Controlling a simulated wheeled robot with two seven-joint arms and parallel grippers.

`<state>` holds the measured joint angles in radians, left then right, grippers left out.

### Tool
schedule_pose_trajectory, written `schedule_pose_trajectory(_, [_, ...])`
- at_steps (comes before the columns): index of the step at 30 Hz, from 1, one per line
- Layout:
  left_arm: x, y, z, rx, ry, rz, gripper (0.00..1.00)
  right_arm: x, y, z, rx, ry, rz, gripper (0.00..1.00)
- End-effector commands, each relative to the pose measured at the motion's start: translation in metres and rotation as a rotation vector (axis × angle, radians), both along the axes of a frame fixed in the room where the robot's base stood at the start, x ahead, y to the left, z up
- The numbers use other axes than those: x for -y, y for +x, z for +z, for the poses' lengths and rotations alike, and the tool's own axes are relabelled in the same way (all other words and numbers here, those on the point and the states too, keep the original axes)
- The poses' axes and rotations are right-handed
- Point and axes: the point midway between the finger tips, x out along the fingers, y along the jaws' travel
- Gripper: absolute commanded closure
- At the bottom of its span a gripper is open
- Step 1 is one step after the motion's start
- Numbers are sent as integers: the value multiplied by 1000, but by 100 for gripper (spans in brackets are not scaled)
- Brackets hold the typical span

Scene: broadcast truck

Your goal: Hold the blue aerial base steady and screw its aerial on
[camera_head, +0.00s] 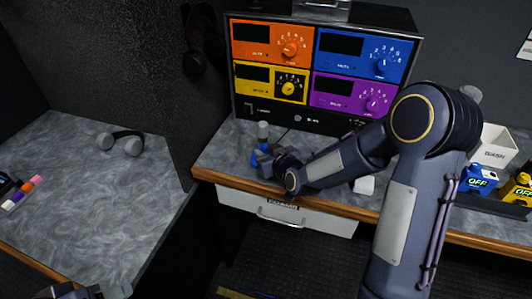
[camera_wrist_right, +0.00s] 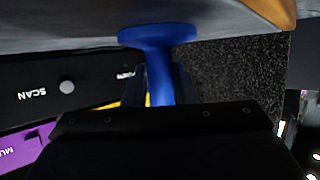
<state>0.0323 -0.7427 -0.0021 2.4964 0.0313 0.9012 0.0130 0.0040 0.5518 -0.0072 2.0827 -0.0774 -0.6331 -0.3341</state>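The blue aerial base (camera_head: 254,158) stands on the grey counter in front of the radio rack. A grey-blue upright piece (camera_head: 263,131) shows above it; I cannot tell whether it is part of the base. In the right wrist view the base has a wide flange and a blue stem (camera_wrist_right: 159,75). My right gripper (camera_head: 267,161) is at the base, its fingers closed against both sides of the stem. My left gripper (camera_head: 84,292) shows only partly at the bottom left edge, away from the base; its fingers are unclear. I cannot make out a separate aerial.
The radio rack (camera_head: 312,120) with orange, blue, yellow and purple panels stands behind. A small white block (camera_head: 364,185) lies on the counter right of my gripper. A white bin (camera_head: 493,148) and blue and yellow OFF boxes (camera_head: 478,180) are at right. Headphones (camera_head: 122,142) lie on the left counter.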

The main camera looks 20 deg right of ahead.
Motion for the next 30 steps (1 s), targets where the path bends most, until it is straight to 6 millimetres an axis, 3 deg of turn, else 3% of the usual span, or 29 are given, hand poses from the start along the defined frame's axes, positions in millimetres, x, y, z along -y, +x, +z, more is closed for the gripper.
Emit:
schedule_pose_trajectory(1, [0,0,0,0,0,0,47,0,0,1,3,1,0,69])
schedule_pose_trajectory(6, [0,0,0,0,0,0,47,0,0,1,1,0,0,51])
schedule_pose_trajectory(16, [0,0,-1,0,0,0,47,1,-6,1,-3,-1,0,51])
schedule_pose_trajectory(30, [0,0,-9,0,0,0,47,13,-67,28,1,0,0,51])
